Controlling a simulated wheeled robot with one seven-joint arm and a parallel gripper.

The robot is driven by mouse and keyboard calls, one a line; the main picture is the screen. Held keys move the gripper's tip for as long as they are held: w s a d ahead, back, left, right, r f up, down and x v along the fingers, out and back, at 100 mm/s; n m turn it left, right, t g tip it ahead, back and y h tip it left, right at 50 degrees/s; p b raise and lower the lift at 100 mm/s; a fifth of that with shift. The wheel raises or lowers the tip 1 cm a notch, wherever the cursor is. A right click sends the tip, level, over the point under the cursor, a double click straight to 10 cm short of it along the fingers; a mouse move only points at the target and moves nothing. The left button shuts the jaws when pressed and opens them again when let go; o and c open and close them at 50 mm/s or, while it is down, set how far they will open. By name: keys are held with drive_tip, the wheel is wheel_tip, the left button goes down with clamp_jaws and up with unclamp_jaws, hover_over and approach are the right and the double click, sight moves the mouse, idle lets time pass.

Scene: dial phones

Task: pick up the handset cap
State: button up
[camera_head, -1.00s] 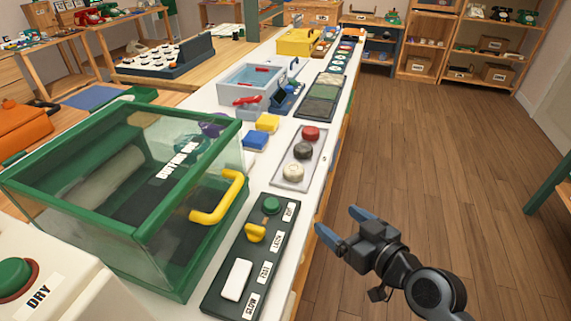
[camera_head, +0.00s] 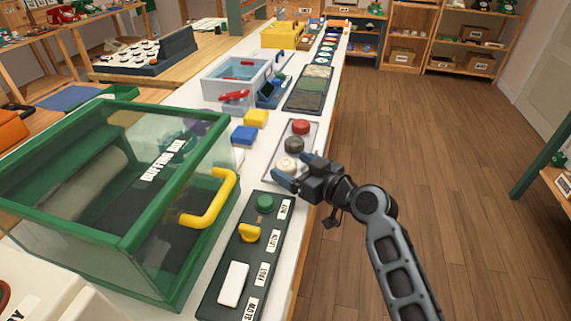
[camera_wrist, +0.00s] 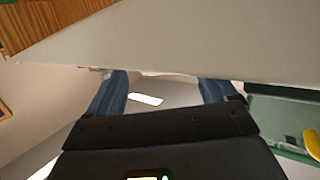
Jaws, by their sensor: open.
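I cannot tell for sure which thing is the handset cap. Three round pieces sit in a grey tray (camera_head: 278,176) at the counter's right edge: a red one (camera_head: 301,127), a dark grey one (camera_head: 294,145) and a cream one (camera_head: 287,164). My gripper (camera_head: 293,170) is open and looks empty, with its fingers over or beside the tray's near end, close to the cream piece. Its height above the tray is unclear. In the wrist view, my two blue fingers (camera_wrist: 163,90) are spread, with a pale surface ahead of them.
The green-framed buffing box (camera_head: 130,245) with its yellow handle (camera_head: 213,203) fills the near left. A dark control panel (camera_head: 243,262) lies beside it. Yellow (camera_head: 256,117) and blue (camera_head: 243,135) blocks and a basin (camera_head: 236,78) stand farther back. Open floor is on the right.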

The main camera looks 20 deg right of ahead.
drive_tip(key=shift+x, duration=0.85)
drive_tip(key=c, duration=1.1)
